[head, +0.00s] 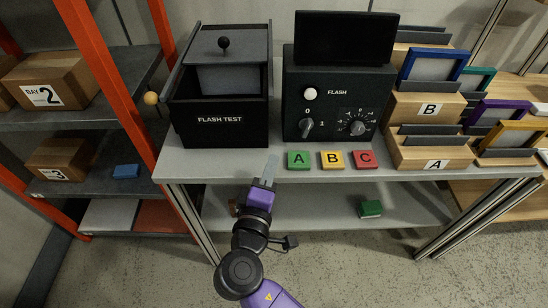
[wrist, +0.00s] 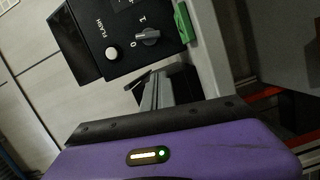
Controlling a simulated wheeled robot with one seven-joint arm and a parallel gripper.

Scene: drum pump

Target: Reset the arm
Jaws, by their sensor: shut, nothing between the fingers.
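My purple arm rises from the bottom of the head view. My gripper (head: 270,168) is shut and empty, with its narrow fingers in front of the table's (head: 450,180) front edge, below the FLASH TEST box (head: 218,135). In the wrist view the closed fingers (wrist: 155,92) point toward the black FLASH panel (wrist: 125,40) and the green block (wrist: 184,22). I cannot tell the exact gap between the fingers and the table edge.
The FLASH panel (head: 300,75) has a white button (head: 311,94) and dials. Blocks A (head: 299,160), B (head: 332,160) and C (head: 365,160) lie along the front edge. Racks of frames (head: 430,138) stand right. An orange-posted shelf (head: 125,95) stands left. Floor in front is clear.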

